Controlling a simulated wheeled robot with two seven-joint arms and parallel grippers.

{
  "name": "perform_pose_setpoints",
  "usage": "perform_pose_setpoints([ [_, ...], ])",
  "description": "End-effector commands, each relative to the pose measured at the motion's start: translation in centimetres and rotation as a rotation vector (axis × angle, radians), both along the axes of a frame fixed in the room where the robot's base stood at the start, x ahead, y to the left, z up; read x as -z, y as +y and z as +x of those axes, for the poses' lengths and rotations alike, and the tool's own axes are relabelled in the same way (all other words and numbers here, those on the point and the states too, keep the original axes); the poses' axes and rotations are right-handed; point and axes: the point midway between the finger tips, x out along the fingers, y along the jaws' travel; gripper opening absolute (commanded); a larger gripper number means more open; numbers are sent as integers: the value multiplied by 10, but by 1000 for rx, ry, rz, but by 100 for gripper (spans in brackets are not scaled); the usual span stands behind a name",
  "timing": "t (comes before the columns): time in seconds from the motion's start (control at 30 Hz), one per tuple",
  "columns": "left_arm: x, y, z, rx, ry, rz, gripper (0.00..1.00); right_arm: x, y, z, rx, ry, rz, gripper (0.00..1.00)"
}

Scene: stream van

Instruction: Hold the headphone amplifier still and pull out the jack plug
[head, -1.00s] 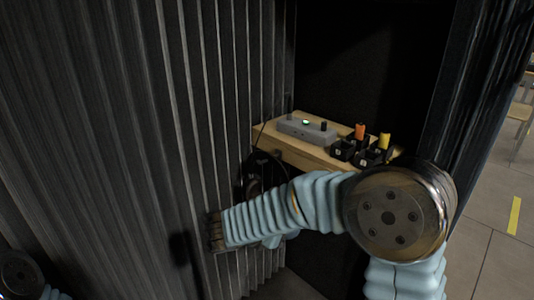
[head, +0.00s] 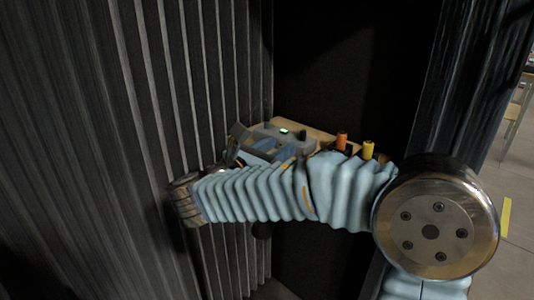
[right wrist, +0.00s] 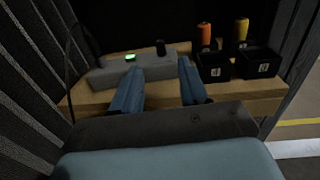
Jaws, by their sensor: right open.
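The headphone amplifier (head: 293,135) is a low grey box with a green light and a dark knob, on a wooden shelf. It also shows in the right wrist view (right wrist: 108,72), beyond my fingers. My right gripper (right wrist: 158,72) is open, its two blue fingers pointing at the amplifier's front; I cannot tell whether they touch it. In the head view the right gripper (head: 256,143) partly covers the amplifier's left part. A dark cable (right wrist: 68,62) rises and curves at the amplifier's left end. The jack plug cannot be made out clearly. My left gripper is not in view.
The wooden shelf (right wrist: 85,99) carries black numbered boxes (right wrist: 213,68) to the right of the amplifier. An orange cylinder (right wrist: 205,35) and a yellow cylinder (right wrist: 241,31) stand in or behind them. Dark ribbed walls (head: 190,90) close in on the left.

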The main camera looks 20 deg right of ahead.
Motion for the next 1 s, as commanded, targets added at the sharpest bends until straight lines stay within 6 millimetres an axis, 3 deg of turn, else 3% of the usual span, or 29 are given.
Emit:
perform_pose_setpoints([
  [0.23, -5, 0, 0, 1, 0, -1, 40, -1, -51, 25, 5, 1, 2, 44],
  [0.5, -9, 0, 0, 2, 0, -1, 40, 0, -87, 44, 2, 1, 2, 44],
  [0.9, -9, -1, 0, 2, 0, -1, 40, 1, -94, 48, 0, 1, 2, 44],
  [1.0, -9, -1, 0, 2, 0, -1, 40, 1, -94, 48, -1, 1, 2, 30],
])
